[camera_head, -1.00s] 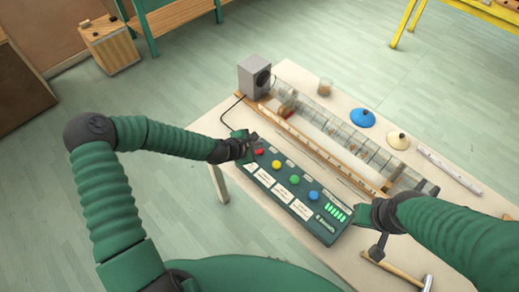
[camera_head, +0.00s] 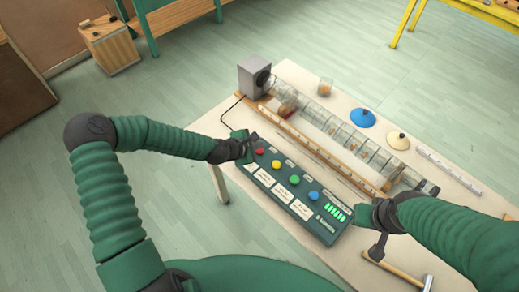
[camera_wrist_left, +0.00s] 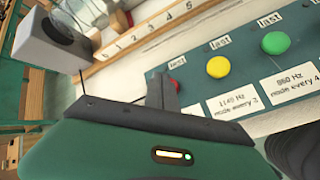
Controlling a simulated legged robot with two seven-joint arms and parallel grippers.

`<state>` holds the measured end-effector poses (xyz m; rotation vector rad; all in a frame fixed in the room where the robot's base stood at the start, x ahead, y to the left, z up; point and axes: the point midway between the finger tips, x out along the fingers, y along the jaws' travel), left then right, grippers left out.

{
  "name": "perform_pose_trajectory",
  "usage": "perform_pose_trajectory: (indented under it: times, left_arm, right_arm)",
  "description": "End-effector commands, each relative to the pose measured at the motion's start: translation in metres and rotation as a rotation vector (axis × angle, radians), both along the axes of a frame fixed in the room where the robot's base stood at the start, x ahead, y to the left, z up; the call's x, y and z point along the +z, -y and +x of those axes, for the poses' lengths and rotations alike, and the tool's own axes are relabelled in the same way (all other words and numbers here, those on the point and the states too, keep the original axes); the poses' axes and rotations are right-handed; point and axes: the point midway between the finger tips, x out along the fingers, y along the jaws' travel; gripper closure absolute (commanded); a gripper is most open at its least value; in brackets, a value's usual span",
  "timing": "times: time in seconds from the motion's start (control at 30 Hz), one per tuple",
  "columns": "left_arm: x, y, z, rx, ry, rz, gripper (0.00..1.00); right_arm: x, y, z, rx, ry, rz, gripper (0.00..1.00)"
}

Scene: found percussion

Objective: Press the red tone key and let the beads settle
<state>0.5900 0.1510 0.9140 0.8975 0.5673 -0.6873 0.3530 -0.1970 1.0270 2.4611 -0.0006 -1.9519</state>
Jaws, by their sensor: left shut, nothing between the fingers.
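The red tone key (camera_head: 260,151) is at the left end of the dark green key box (camera_head: 318,228). My left gripper (camera_head: 254,138) is shut and empty, with its fingertips just above and beside this key. The clear segmented tube (camera_head: 345,135) lies behind the box; single beads are too small to make out. My right gripper (camera_head: 366,214) hovers by the box's right end, and its jaws are unclear.
A grey speaker (camera_head: 254,78) stands at the tube's left end. Yellow (camera_head: 276,164), green (camera_head: 295,179) and blue (camera_head: 313,195) keys follow the red one. A numbered wooden rail (camera_head: 320,145) runs along the tube. A blue lid (camera_head: 362,117) and hammer (camera_head: 397,270) lie on the table.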

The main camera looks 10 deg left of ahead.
Motion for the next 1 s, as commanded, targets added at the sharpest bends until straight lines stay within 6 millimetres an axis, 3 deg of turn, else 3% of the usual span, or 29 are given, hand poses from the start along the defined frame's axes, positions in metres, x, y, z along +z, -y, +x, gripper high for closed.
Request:
perform_pose_trajectory:
  times: [1.0]
  left_arm:
    - [-0.013, 0.001, -0.001, 0.000, 0.000, 0.000, 1.00]
  right_arm:
    - [-0.009, 0.000, 0.000, 0.000, 0.000, 0.000, 1.00]
